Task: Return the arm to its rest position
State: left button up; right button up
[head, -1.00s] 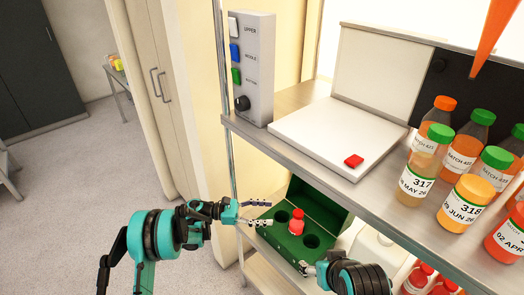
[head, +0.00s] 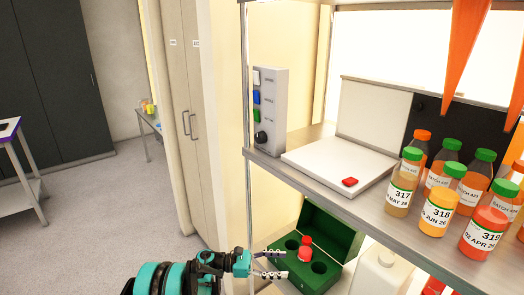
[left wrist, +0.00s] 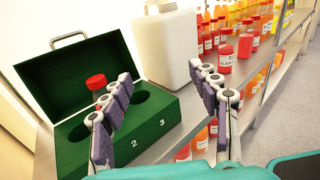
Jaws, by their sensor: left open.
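My left gripper (head: 272,265) is open and empty at the bottom middle of the head view, in front of the green case. The left wrist view shows its two spread fingers (left wrist: 165,115) with nothing between them. The open green case (head: 335,245) stands on the lower shelf; it also shows in the left wrist view (left wrist: 150,128). A red-capped bottle (head: 305,248) stands in one of its holes, and it shows partly behind a finger in the left wrist view (left wrist: 97,83). The other visible holes look empty. My right gripper is out of view.
A white jug (head: 378,270) stands right of the case, with several red bottles (left wrist: 225,57) beyond. Open floor (head: 100,220) lies left.

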pick_arm(q)
jog(key=w+a+r+n+t, duration=0.2)
jog(key=w+r+n+t, duration=0.15)
jog(key=r, duration=0.35)
jog(key=w+a+r+n+t, duration=0.1)
jog(key=w+r+n+t, duration=0.1)
jog(key=r+n+t, duration=0.45)
jog(key=w+a+r+n+t, duration=0.2)
jog(key=w+r+n, duration=0.1)
jog(key=r, duration=0.5)
jog(key=s+a+r+n+t+y, duration=0.2)
jog(key=a+r+n+t+y, duration=0.85)
jog(key=n, duration=0.95)
jog(key=s+a+f+n+g+y, duration=0.85)
jog(key=s+a+n, duration=0.25)
jog(key=s+n, duration=0.3)
jog(key=s+d+f+n+g, duration=0.1)
jog(key=s+f+n+g, duration=0.2)
jog(key=s+f, duration=0.4)
jog(key=s+d+f+n+g+h, duration=0.1)
jog(key=s+d+f+n+g, duration=0.1)
jog(key=s+f, duration=0.5)
jog(key=s+n+g, duration=0.1)
jog(key=s, duration=0.4)
jog(key=shift+s+f+n+g, duration=0.2)
jog(key=shift+f+n+g, duration=0.1)
jog(key=shift+f+n, duration=0.1)
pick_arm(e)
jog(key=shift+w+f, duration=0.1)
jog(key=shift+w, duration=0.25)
